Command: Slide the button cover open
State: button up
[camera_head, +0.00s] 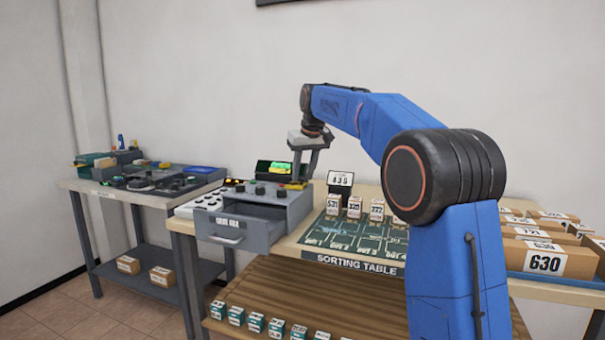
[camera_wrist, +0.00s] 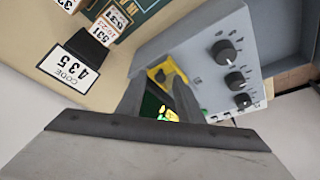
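A grey control box (camera_head: 285,206) with black knobs sits at the left end of the sorting table. It also fills the upper right of the wrist view (camera_wrist: 195,42). A small yellow part (camera_wrist: 165,76), apparently the button cover, lies on the box's edge beside the knobs. It shows in the head view (camera_head: 294,186) just under my fingertips. My gripper (camera_head: 304,177) points down over that corner. In the wrist view my two fingers (camera_wrist: 158,84) are apart, with the yellow part between and beyond their tips. Contact cannot be told. The button is not clearly visible.
A dark screen with green light (camera_head: 280,168) stands behind the box. The box's drawer (camera_head: 228,228) is pulled out at the front. A code card (camera_head: 341,179) and upright numbered parcels (camera_head: 354,206) stand to the right. A second bench (camera_head: 160,195) is at left.

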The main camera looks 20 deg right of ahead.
jog(key=v, duration=1.7)
jog(key=shift+s+d+r, duration=0.1)
jog(key=shift+s+r, duration=0.05)
jog(key=s+f+m, duration=0.1)
jog(key=s+f, duration=0.6)
jog(key=s, duration=0.4)
jog(key=s+f, duration=0.6)
jog(key=s, duration=0.6)
jog(key=s+d+f, duration=0.1)
jog(key=s+f, duration=2.3)
jog(key=f, duration=0.4)
jog(key=shift+d+m+h, duration=0.3)
jog(key=shift+d+m, duration=0.1)
